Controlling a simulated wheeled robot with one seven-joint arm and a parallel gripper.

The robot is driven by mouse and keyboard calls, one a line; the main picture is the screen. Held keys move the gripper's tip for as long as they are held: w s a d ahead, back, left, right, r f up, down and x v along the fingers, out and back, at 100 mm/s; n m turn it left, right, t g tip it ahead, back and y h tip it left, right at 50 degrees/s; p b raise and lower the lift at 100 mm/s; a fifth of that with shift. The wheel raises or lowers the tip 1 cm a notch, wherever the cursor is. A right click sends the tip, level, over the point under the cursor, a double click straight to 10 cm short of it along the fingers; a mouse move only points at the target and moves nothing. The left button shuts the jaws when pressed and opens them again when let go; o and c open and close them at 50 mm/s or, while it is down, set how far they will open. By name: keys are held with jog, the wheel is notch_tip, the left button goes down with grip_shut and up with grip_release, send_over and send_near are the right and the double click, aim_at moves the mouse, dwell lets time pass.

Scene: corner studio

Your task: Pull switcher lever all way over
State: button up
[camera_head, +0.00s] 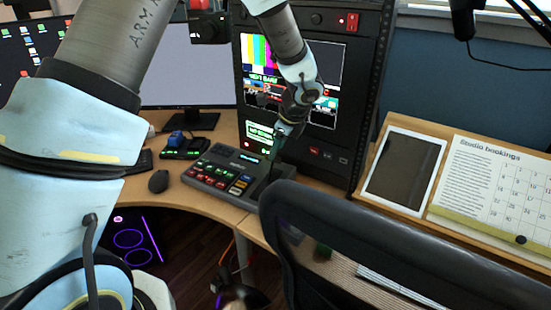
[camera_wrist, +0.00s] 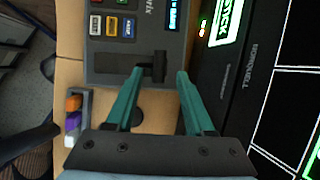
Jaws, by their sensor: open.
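The switcher (camera_head: 222,174) is a grey console with lit coloured buttons and a small blue display on the desk. It also shows at the top of the wrist view (camera_wrist: 108,69). Its dark lever (camera_wrist: 158,66) sits in a slot near the console's edge in the wrist view. My gripper (camera_wrist: 160,73) is open, with its teal fingertips on either side of the lever. I cannot tell whether either fingertip touches it. In the head view my gripper (camera_head: 274,153) points down at the right end of the switcher, and the lever cannot be made out there.
A black equipment rack (camera_head: 368,92) with a lit screen stands close behind and right of the switcher. A mouse (camera_head: 158,181) and a blue-topped device (camera_head: 178,141) are to its left. A black chair (camera_head: 370,235) stands in front. A tablet (camera_head: 404,170) lies on the right-hand shelf.

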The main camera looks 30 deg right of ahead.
aim_at(271, 169)
jog(key=x, duration=0.6)
jog(key=shift+w+a+p, duration=0.1)
jog(key=shift+p, duration=0.2)
grip_shut()
jog(key=shift+s+d, duration=0.2)
dwell(0.9)
